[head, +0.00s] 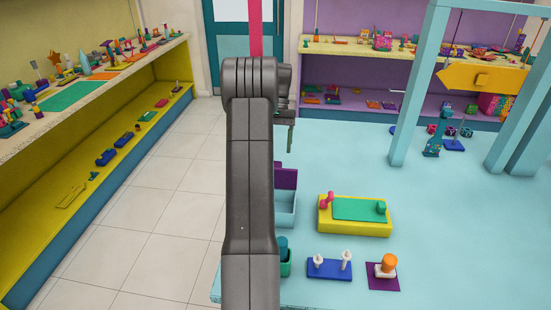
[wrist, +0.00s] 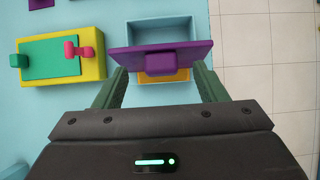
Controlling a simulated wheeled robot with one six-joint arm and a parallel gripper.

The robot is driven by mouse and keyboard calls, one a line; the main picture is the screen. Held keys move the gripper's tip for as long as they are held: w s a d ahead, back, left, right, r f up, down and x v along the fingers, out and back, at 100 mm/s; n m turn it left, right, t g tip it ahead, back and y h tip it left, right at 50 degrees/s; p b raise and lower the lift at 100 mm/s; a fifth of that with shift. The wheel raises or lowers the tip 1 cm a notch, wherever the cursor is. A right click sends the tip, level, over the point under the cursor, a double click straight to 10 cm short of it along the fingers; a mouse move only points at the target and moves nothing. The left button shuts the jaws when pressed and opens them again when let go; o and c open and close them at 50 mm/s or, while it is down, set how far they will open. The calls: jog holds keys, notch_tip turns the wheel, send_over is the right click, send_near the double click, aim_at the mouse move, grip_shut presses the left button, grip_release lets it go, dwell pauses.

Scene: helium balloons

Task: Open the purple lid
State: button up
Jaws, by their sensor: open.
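The purple lid (head: 286,177) stands up, roughly upright, at the far edge of a light-blue box (head: 285,208). In the wrist view the lid (wrist: 125,58) spans the box's near edge, with the open box (wrist: 160,33) above it. A purple block handle (wrist: 161,63) sticks out of the lid's face toward my gripper. My gripper (wrist: 160,72) is open, its two green fingers on either side of the handle with gaps to it. Whether the fingertips touch the lid is unclear. In the head view my gripper (head: 290,138) is above and beyond the lid; my arm hides part of the box.
A yellow block with a green top (head: 355,214) stands right of the box. A blue base with white pegs (head: 329,268), an orange-topped piece on a purple mat (head: 384,270) and a green cup (head: 286,263) are nearer. An orange-yellow patch (wrist: 178,75) shows below the lid.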

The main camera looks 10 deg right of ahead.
notch_tip(320, 180, up, 3)
jog(key=shift+f+p, duration=0.1)
jog(key=shift+p, duration=0.55)
notch_tip(320, 180, down, 10)
jog(key=shift+r+p, duration=0.2)
jog(key=shift+p, duration=0.25)
jog(key=shift+f, duration=0.1)
jog(key=shift+s+t, duration=0.25)
jog(key=shift+t, duration=0.05)
jog(key=shift+w, duration=0.1)
